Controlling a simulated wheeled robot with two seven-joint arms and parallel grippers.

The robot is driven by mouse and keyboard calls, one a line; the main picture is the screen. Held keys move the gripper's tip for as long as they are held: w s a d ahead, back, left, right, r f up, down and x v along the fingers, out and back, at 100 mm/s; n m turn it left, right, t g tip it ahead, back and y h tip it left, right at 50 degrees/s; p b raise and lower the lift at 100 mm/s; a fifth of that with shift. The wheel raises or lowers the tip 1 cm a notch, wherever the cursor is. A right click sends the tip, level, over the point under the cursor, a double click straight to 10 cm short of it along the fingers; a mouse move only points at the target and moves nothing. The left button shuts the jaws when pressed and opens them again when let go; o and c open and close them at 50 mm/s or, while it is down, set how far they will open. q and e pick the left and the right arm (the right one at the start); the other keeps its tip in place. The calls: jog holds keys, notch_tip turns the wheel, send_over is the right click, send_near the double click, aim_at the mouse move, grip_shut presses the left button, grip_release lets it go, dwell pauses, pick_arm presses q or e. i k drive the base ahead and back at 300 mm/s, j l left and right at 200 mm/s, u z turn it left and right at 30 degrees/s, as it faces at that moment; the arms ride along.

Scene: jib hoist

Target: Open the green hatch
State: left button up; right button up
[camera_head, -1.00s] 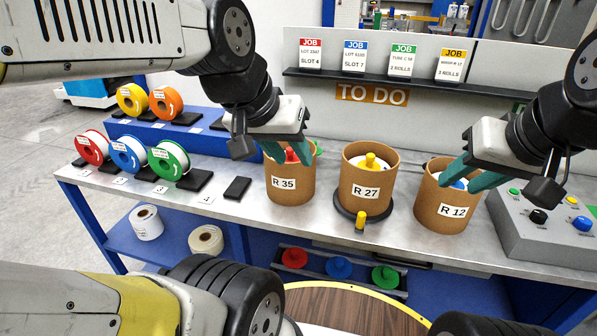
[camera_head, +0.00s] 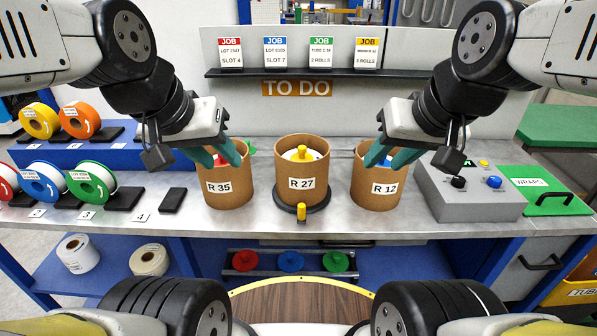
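The green hatch (camera_head: 543,198) is a flat green panel at the right end of the bench, with a white label and a black bar handle (camera_head: 554,199) near its front edge. It looks closed and flush. My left gripper (camera_head: 222,160) has teal fingers spread apart over the tub R 35 (camera_head: 228,188), with something red below them. My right gripper (camera_head: 390,158) has its fingers spread over the tub R 12 (camera_head: 378,187), with something blue below. Neither gripper is near the hatch. The right one is closer, with the control box between.
A grey control box (camera_head: 465,200) with buttons stands just left of the hatch. The tub R 27 (camera_head: 302,172) stands between my grippers. Spools (camera_head: 92,183) fill the bench's left side. A drawer handle (camera_head: 540,262) is below the hatch.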

aim_at(537, 182)
jog(key=z, duration=1.6)
jog(key=i+l+u, duration=0.1)
jog(key=l, duration=0.2)
jog(key=i+l+u, duration=0.2)
jog(key=i+l, duration=0.15)
jog(key=l, duration=0.3)
jog(key=i+l+u, duration=0.1)
jog(key=l, duration=0.25)
